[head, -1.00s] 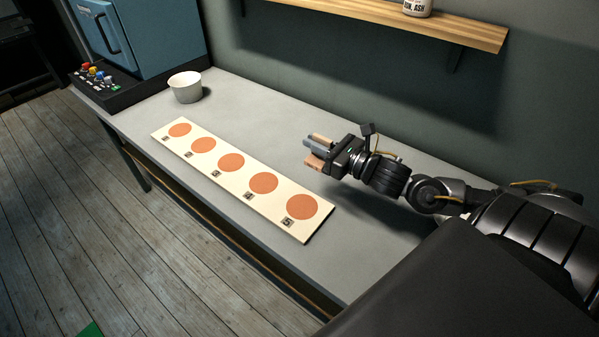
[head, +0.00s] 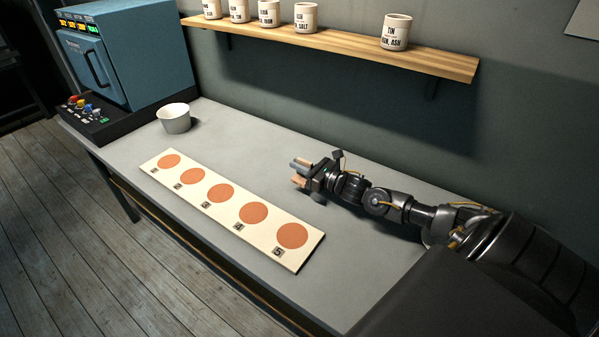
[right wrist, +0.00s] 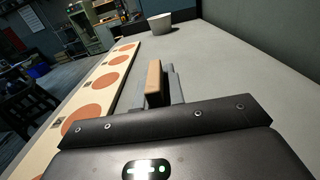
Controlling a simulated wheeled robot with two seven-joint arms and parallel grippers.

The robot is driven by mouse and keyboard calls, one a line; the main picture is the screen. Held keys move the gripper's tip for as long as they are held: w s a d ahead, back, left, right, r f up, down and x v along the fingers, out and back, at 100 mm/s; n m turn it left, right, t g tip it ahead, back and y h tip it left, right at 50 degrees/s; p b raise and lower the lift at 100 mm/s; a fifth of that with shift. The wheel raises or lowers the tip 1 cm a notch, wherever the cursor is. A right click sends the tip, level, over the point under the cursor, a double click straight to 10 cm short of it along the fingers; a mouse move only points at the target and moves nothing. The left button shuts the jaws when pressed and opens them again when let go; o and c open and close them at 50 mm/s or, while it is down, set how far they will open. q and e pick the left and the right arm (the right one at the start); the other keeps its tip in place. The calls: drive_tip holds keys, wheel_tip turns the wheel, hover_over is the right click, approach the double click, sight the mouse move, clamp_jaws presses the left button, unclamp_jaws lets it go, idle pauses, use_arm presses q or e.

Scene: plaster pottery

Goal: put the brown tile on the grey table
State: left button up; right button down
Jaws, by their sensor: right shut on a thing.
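The brown tile (right wrist: 153,82) stands upright between the fingers of my right gripper (right wrist: 152,90) in the right wrist view. In the head view my right gripper (head: 299,172) is shut on it, and a brown part of the tile (head: 299,183) shows at the fingertips. The gripper is over the grey table (head: 345,255), behind the right half of the long pale board. I cannot tell whether the tile touches the table. My left gripper is not in view.
The pale board (head: 300,262) with several numbered orange discs lies along the table's front. A white cup (head: 174,119) stands at the back left, beside the blue kiln (head: 135,60). A wooden shelf (head: 345,44) with several labelled jars is above. Bare table lies around the gripper.

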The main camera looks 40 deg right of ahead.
drive_tip(key=shift+w+d+f, duration=0.15)
drive_tip(key=shift+w+f, duration=0.1)
drive_tip(key=shift+f, duration=0.1)
wheel_tip(320, 180, down, 3)
drive_tip(key=shift+w+f, duration=0.1)
drive_tip(key=shift+f, duration=0.2)
drive_tip(key=c, duration=1.5)
unclamp_jaws()
drive_tip(key=shift+r, duration=0.1)
